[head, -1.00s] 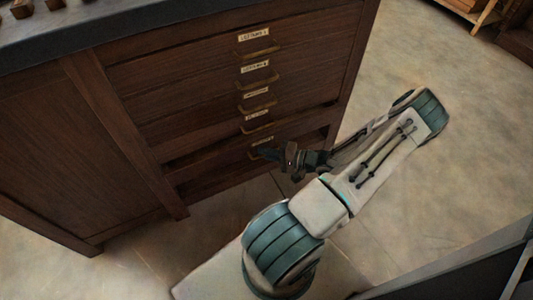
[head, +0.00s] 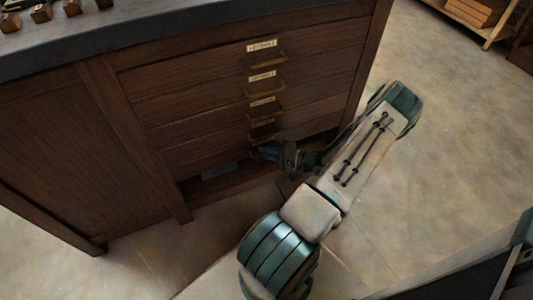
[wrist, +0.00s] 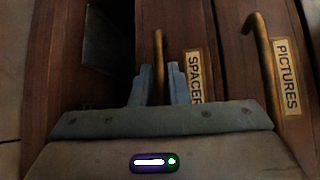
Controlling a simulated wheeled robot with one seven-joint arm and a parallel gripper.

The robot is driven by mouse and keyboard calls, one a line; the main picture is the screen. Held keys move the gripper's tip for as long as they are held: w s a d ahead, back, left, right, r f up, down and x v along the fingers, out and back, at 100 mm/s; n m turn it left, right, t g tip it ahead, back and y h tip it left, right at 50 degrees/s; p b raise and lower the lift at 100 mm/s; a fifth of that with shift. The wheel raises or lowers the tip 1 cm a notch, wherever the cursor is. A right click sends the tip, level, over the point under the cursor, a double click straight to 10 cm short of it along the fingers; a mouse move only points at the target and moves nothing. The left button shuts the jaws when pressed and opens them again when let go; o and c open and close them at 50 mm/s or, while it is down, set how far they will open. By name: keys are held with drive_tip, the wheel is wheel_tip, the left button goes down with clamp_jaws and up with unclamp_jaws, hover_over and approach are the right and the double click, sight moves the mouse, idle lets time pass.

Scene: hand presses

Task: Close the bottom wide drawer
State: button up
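The dark wooden cabinet (head: 200,120) has a column of wide drawers with brass handles and paper labels. At its bottom is a dark opening with a flat grey piece (head: 220,170) in it, above a low brown board (head: 235,188). I cannot tell how far the bottom drawer stands out; my arm hides part of it. My gripper (head: 272,152) is at the lower handles. In the wrist view, its fingers (wrist: 158,85) straddle a brass handle (wrist: 158,48) beside the label "SPACE..." (wrist: 194,78), with slight gaps. The dark opening (wrist: 108,40) lies to the left.
A drawer labelled "PICTURES" (wrist: 286,75) has its handle (wrist: 265,60) right of my gripper. Small wooden blocks (head: 41,13) stand on the dark countertop (head: 150,38). Bare floor (head: 450,150) lies to the right, with a wooden shelf (head: 475,12) at the far upper right.

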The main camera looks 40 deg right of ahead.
drive_tip(key=shift+w+r, duration=0.15)
drive_tip(key=p+v, duration=0.3)
drive_tip(key=v, duration=1.1)
drive_tip(key=shift+f, duration=0.2)
drive_tip(key=shift+r+p, duration=0.1)
drive_tip(key=shift+p, duration=0.2)
